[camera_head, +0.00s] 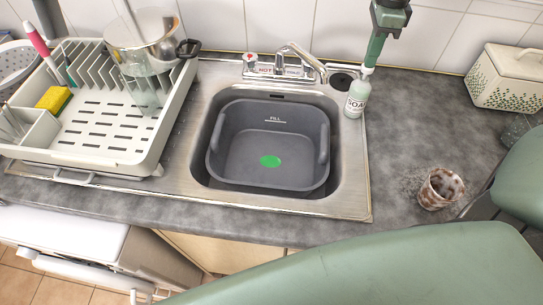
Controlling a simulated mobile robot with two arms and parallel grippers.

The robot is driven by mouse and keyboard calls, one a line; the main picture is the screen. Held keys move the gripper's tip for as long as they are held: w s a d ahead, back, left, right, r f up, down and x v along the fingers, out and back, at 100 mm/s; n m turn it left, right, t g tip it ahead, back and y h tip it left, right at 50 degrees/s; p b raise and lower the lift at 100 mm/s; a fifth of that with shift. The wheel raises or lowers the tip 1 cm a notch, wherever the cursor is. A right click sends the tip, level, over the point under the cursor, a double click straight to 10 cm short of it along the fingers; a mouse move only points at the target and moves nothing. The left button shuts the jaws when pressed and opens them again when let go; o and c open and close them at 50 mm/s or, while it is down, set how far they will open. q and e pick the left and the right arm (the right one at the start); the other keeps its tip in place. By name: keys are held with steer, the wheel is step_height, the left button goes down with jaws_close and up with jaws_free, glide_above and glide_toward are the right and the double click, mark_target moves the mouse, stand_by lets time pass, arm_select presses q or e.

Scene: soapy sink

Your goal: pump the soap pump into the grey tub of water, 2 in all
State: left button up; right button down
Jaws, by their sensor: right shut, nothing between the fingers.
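The soap pump (357,97) is a pale green bottle with a white SOAP label, upright at the sink's back right corner. My right gripper (370,66) is shut and comes down from above onto the pump's top, hiding the pump head. I cannot tell whether the head is pressed down. The grey tub (232,172) sits in the sink basin, with a FILL mark on its back wall. A round bright green spot (270,161) shows in its middle. I cannot make out the water level. My left gripper is out of view.
The tap (300,60) reaches over the sink's back edge, left of the pump. A dish rack (100,130) with a pot (140,40) and yellow sponge (53,99) stands left. A stained cup (440,188) and cream box (507,78) stand right. My green arm crosses the lower right.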

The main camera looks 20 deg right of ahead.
steer(key=shift+f+b, duration=0.3)
steer(key=shift+f, duration=0.15)
steer(key=shift+s, duration=0.1)
steer(key=shift+r+p, duration=0.8)
steer(key=shift+r, duration=0.7)
steer(key=shift+f, duration=0.15)
